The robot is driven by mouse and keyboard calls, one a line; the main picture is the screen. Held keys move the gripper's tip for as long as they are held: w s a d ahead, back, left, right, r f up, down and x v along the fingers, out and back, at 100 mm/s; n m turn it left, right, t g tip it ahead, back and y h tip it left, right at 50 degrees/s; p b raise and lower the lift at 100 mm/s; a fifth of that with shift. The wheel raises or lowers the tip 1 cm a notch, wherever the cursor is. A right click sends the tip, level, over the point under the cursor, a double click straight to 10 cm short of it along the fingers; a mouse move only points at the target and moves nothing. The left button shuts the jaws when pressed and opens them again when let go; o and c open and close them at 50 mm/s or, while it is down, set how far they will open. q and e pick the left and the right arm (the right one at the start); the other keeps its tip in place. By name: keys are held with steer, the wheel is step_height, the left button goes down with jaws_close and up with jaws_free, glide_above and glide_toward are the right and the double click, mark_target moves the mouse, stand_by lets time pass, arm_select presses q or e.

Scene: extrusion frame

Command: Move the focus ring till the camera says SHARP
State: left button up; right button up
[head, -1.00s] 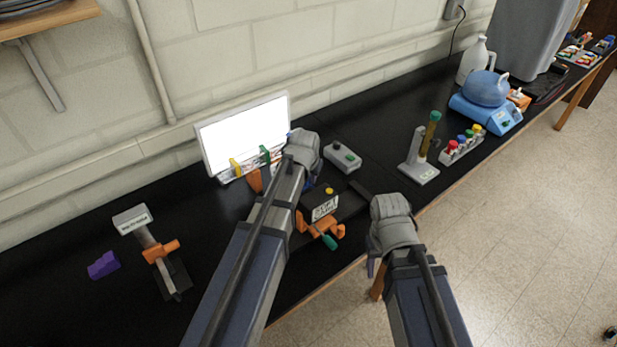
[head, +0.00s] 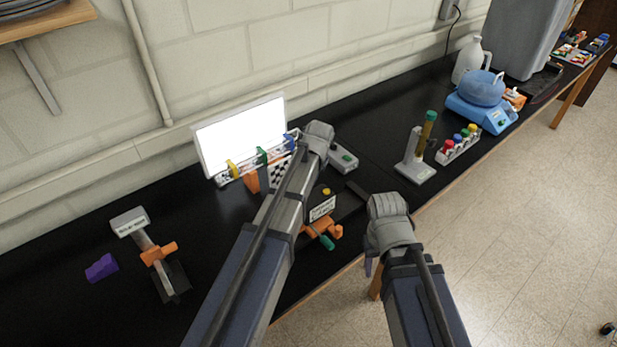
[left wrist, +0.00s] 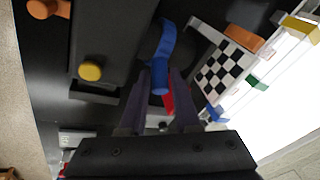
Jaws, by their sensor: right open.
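A dark unit with a small white label (head: 322,208) sits mid-bench; its text is too small to read. It carries a yellow knob (head: 326,191), orange parts and a green-tipped handle (head: 327,243). In the left wrist view, a curved blue lever (left wrist: 163,45) reaches down beside the dark body, its end at the fingers of my left gripper (left wrist: 165,76). Contact is unclear. My left fingers are hidden behind the wrist in the head view. A checkered board (left wrist: 219,70) stands before the lit panel. My right gripper (head: 368,266) is open and empty at the bench's front edge.
The white lit panel (head: 243,133) stands behind, with yellow, green and blue clips. A grey box with a green button (head: 345,158) is right of my left wrist. A stand with an orange clamp (head: 158,254) and a purple block (head: 101,267) are left. The front-left bench is clear.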

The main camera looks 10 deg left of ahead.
arm_select(q)
steer(key=o, duration=0.3)
steer(key=shift+r, duration=0.1)
steer(key=p+v, duration=0.7)
steer(key=shift+s+d+r, duration=0.1)
steer(key=shift+r, duration=0.25)
steer(key=shift+s+f, duration=0.1)
steer(key=shift+f, duration=0.05)
